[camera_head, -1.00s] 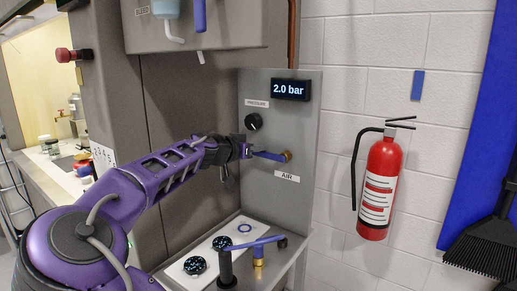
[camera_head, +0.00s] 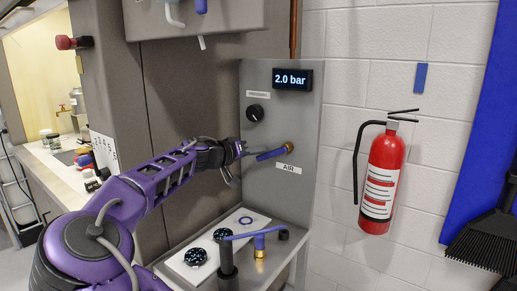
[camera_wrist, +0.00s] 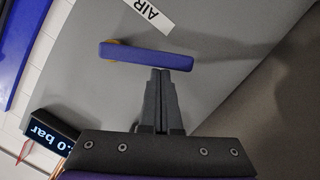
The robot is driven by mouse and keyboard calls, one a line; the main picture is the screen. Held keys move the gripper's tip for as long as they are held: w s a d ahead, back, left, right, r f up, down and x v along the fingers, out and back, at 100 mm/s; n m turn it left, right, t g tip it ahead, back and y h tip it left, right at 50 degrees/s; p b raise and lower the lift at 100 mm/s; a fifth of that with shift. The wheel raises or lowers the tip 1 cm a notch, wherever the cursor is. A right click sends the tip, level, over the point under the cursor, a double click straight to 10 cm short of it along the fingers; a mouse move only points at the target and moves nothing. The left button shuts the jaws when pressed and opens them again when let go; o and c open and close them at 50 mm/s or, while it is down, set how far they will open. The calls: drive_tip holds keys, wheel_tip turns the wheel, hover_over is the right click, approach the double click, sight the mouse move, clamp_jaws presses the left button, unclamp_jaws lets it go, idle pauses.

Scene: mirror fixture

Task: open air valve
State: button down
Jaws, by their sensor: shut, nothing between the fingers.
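The air valve has a blue lever handle (camera_head: 270,154) on a brass stem (camera_head: 289,147), on the grey panel just above the AIR label (camera_head: 289,168). In the head view the handle points left from the stem and slants slightly downward. My gripper (camera_head: 243,150) is at the handle's free end, left of the stem. In the wrist view the blue handle (camera_wrist: 147,56) lies across just beyond my fingertips (camera_wrist: 160,72). The fingers are together with nothing between them, very close to the handle's side; I cannot tell if they touch it.
The pressure display (camera_head: 292,79) reads 2.0 bar, above a black knob (camera_head: 255,113). Below the panel, a bench (camera_head: 258,278) carries another blue-handled valve (camera_head: 259,240), a black post (camera_head: 227,258) and round dark pieces. A fire extinguisher (camera_head: 382,180) hangs on the wall to the right.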

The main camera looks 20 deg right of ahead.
drive_tip(key=shift+s+d+f+n+h+b, duration=0.1)
drive_tip(key=shift+f+n+h+b, duration=0.15)
drive_tip(key=shift+f+n, duration=0.3)
drive_tip(key=shift+s+d+f+n+h+b, duration=0.1)
drive_tip(key=shift+f+n+h+b, duration=0.15)
drive_tip(key=shift+f+n, duration=0.3)
drive_tip(key=shift+s+d+f+n+g+h+b, duration=0.15)
drive_tip(key=shift+s+d+f+n+h+b, duration=0.3)
drive_tip(key=shift+n, duration=0.9)
drive_tip(key=shift+s+d+f+n+g+h+b, duration=0.1)
drive_tip(key=shift+s+d+f+n+h+b, duration=0.15)
drive_tip(key=shift+s+f+n, duration=0.8)
drive_tip(key=shift+s+d+f+n+g+h+b, duration=0.1)
drive_tip(key=shift+d+f+n+g+h+b, duration=0.2)
drive_tip(key=shift+n, duration=1.4)
drive_tip(key=shift+r, duration=0.1)
drive_tip(key=a+p, duration=0.1)
drive_tip(key=a, duration=1)
drive_tip(key=shift+a, duration=0.35)
